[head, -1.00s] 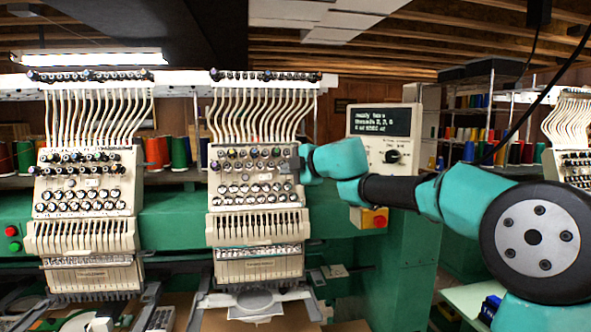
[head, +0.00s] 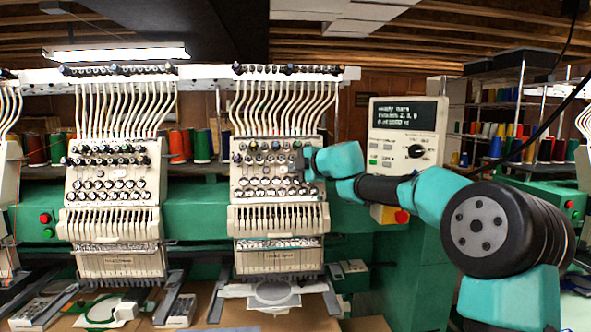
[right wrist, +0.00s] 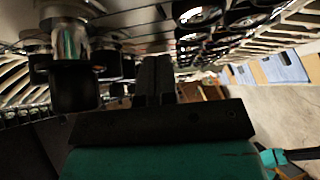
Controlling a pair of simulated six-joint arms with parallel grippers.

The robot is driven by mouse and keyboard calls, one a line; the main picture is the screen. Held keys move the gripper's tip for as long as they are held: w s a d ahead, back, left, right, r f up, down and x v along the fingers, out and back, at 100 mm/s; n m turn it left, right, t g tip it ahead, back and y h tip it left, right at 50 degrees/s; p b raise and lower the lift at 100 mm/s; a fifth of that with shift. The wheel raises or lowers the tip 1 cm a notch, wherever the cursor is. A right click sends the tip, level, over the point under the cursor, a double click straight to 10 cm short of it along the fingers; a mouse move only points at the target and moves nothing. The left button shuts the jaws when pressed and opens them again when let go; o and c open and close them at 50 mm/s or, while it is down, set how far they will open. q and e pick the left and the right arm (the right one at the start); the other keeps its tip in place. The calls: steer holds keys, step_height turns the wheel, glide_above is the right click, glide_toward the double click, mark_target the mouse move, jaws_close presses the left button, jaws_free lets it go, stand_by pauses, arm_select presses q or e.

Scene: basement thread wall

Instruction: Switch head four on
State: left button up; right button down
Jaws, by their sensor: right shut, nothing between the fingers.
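A cream embroidery head (head: 278,220) stands in the middle of the head view, with rows of dark and silver knobs (head: 272,190) on its front panel. Another such head (head: 115,210) stands to its left. I cannot read which of them is head four. My right gripper (head: 309,163) is at the right edge of the middle head's knob panel, its fingertips small and partly hidden. In the right wrist view its fingers (right wrist: 154,78) are together and empty, close to several round knobs (right wrist: 198,15). I cannot tell whether they touch anything. My left gripper is not in view.
A control box (head: 405,133) with a lit text screen and a dial stands behind my right arm. A red and yellow button box (head: 391,215) sits below it. Thread cones (head: 180,146) line the back shelf. White threads hang in tubes above the heads.

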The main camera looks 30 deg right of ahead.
steer(key=shift+w+d, duration=0.1)
steer(key=shift+w+d+f, duration=0.2)
steer(key=shift+w+d, duration=0.05)
steer(key=shift+d, duration=0.1)
steer(key=shift+w+f, duration=0.1)
steer(key=shift+s+a+r, duration=0.2)
steer(key=shift+s, duration=0.3)
steer(key=v, duration=1.2)
steer(key=shift+s+d+r, duration=0.2)
steer(key=shift+r, duration=0.1)
